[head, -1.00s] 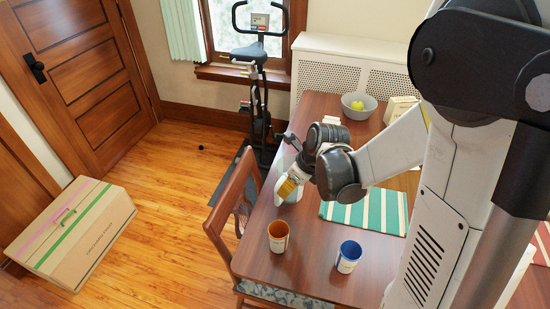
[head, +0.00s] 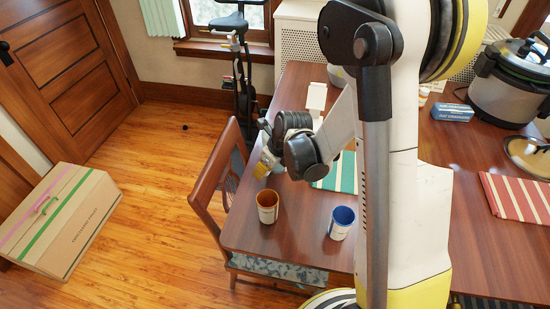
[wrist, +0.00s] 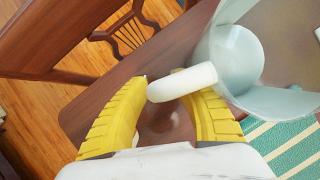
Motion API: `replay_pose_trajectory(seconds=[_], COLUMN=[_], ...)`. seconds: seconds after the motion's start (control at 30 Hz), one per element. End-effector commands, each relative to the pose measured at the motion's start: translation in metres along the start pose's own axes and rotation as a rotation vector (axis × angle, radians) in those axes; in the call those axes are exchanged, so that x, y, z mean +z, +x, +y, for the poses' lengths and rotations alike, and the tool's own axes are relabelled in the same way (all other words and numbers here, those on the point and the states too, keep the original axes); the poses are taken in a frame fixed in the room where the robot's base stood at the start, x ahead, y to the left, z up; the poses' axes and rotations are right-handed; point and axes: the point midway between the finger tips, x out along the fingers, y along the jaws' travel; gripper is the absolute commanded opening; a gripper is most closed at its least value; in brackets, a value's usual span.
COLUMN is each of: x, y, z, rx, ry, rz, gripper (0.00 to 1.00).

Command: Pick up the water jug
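The water jug shows close up in the wrist view as a pale, translucent grey-blue vessel (wrist: 285,70) with a thick white handle (wrist: 185,82). My gripper (wrist: 166,92) has two yellow ribbed fingers spread apart. The handle's end lies between their tips and covers part of the right fingertip. Contact with the fingers is unclear. In the head view my gripper (head: 262,165) is low over the table's left edge, and it and my arm hide most of the jug there.
An orange cup (head: 267,207) and a blue cup (head: 341,223) stand in front of my gripper on the wooden table (head: 290,238). A wooden chair (head: 208,185) is close at left. A green striped mat (head: 338,176) lies right of my gripper. A cooker (head: 512,85) stands far right.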

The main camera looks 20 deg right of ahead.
Motion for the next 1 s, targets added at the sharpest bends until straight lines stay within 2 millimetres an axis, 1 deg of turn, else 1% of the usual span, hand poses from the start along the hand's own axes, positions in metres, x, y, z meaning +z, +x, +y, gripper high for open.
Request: replay_pose_trajectory(seconds=[0.13, 0.17, 0.2, 0.23, 0.77, 0.87, 1.0], x=[0.000, 0.000, 0.000, 0.000, 0.001, 0.003, 0.010], y=[-0.002, -0.002, -0.002, -0.002, -0.003, -0.008, -0.024], z=[0.000, 0.000, 0.000, 0.000, 0.000, 0.000, 0.000], rx=[0.000, 0.000, 0.000, 0.000, -0.001, 0.000, 0.000], ry=[0.000, 0.000, 0.000, 0.000, 0.000, 0.000, 0.000], rz=[0.000, 0.000, 0.000, 0.000, 0.000, 0.000, 0.000], gripper=[0.27, 0.20, 0.08, 0.00, 0.00, 0.00, 0.00])
